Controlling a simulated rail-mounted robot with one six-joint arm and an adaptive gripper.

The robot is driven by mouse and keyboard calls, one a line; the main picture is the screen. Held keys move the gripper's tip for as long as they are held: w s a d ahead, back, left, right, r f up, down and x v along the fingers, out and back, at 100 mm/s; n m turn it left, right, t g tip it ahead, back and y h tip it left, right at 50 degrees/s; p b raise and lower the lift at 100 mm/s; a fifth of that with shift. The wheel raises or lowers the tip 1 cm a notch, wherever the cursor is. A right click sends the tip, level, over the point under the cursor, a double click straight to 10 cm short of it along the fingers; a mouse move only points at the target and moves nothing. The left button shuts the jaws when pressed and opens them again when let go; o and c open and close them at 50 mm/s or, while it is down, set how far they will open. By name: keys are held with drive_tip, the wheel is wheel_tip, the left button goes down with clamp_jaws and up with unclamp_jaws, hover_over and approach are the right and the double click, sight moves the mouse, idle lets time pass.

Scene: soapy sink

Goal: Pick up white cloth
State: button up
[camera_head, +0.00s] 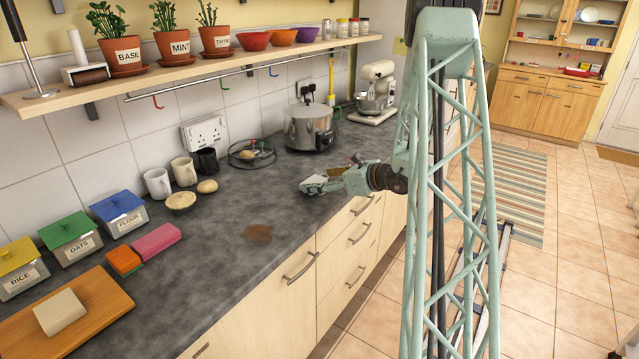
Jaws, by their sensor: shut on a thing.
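My gripper (338,181) is low over the grey worktop, near its front edge and in front of the steel pot. It is shut on a small whitish thing that looks like the white cloth (312,184). The cloth is small in this view and partly hidden by the fingers. I cannot tell whether it touches the worktop. A cream, block-shaped or folded thing (60,312) lies on the wooden board at the lower left, far from my gripper.
The steel pot (311,128) and a wire basket (252,152) stand behind my gripper. Mugs (157,183), labelled tins (118,212) and sponges (156,242) line the worktop to the left. A brown stain (258,232) marks the otherwise clear middle. A shelf (200,70) with potted herbs runs above.

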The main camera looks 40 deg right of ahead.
wheel_tip(320, 180, up, 2)
drive_tip(key=shift+s+d+r+p, duration=0.15)
drive_tip(key=shift+r+p, duration=0.15)
drive_tip(key=shift+p, duration=0.05)
drive_tip(key=s+d+r+p, duration=0.1)
drive_tip(key=s+d+p, duration=0.1)
drive_tip(key=s+d, duration=0.5)
drive_tip(key=s, duration=0.6)
drive_tip(key=shift+s+d+r, duration=0.15)
drive_tip(key=shift+s, duration=0.25)
drive_tip(key=shift+o, duration=1)
drive_tip(key=shift+c, duration=0.8)
